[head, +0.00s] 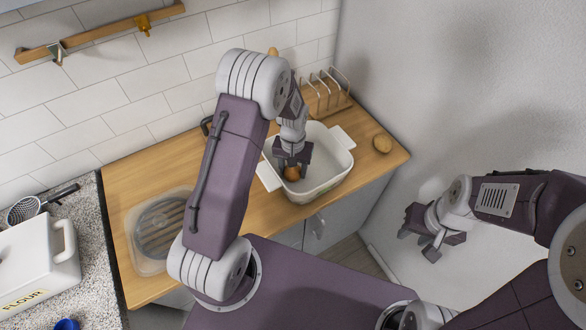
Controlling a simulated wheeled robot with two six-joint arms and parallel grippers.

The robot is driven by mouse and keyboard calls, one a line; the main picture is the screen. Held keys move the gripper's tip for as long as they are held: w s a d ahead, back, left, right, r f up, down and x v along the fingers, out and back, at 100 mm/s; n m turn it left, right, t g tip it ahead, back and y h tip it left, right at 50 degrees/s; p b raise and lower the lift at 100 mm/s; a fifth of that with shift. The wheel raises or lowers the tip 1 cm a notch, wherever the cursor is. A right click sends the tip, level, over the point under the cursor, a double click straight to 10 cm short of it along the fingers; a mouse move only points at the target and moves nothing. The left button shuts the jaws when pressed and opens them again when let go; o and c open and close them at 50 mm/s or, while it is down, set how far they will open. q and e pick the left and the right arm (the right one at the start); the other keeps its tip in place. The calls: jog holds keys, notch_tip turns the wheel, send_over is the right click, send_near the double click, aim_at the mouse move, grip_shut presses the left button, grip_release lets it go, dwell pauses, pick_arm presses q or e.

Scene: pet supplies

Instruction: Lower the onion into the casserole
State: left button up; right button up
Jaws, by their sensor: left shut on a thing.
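The casserole (335,172) is a white rectangular dish with side handles on the wooden counter. My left gripper (291,168) points down inside its outline, towards the left part. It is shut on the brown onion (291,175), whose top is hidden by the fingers. The onion is over the casserole's inside; I cannot tell whether it touches the bottom. My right gripper (419,245) is empty, with its fingers apart, in front of the wall to the right of the counter.
A wooden rack (327,100) stands behind the casserole. A clear container (137,238) sits on the left of the wooden counter (125,180). A white flour bin (30,262) and a strainer (24,209) are at far left.

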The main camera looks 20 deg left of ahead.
pick_arm(q)
jog(key=o, duration=1.6)
jog(key=shift+c, duration=0.2)
notch_tip(320, 180, up, 9)
jog(key=shift+r+b, duration=0.1)
jog(key=shift+b, duration=0.35)
